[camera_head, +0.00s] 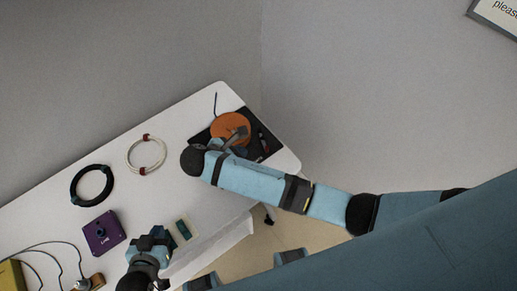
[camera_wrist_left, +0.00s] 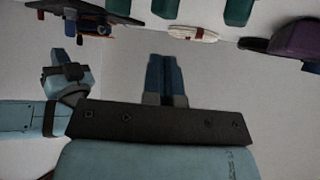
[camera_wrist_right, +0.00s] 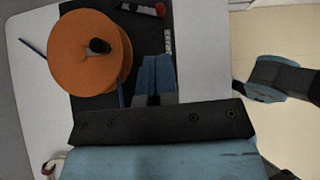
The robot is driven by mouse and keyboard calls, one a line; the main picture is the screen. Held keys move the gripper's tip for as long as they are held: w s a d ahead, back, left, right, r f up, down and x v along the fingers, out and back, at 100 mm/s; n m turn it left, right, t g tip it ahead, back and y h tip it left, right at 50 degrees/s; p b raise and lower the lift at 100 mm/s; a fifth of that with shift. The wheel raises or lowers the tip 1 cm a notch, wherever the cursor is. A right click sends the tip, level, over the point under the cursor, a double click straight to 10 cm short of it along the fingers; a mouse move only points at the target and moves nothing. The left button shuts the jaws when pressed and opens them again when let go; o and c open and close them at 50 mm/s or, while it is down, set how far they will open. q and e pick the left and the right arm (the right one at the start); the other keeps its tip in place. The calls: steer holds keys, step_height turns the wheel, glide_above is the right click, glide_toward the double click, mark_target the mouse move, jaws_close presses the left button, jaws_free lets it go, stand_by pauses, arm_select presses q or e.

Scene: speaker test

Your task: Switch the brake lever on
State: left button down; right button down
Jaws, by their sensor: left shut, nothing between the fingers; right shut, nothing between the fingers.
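No part is clearly readable as a brake lever. An orange spool (camera_head: 226,122) with a dark knob (camera_wrist_right: 99,46) at its centre stands on a black mat (camera_head: 262,139) at the table's right end. The spool shows large in the right wrist view (camera_wrist_right: 75,58). My right gripper (camera_wrist_right: 156,62) is shut and empty, just right of the spool in that view; in the head view it (camera_head: 240,132) overlaps the spool. Contact cannot be told. My left gripper (camera_wrist_left: 163,60) is shut and empty, near the table's front edge in the head view (camera_head: 157,236).
A white cable coil (camera_head: 130,157), a black coil (camera_head: 75,190), a purple box (camera_head: 103,232) and a yellow box (camera_head: 11,276) with wires lie on the white table (camera_head: 60,218). A small green piece (camera_head: 183,229) is beside my left gripper. A red-handled tool (camera_wrist_right: 152,10) lies on the mat.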

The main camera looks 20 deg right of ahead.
mark_target(265, 149)
arm_select(q)
steer(key=shift+f, duration=0.2)
arm_select(e)
steer(key=x, duration=1)
steer(key=shift+d, duration=0.1)
arm_select(q)
steer(key=shift+r, duration=0.1)
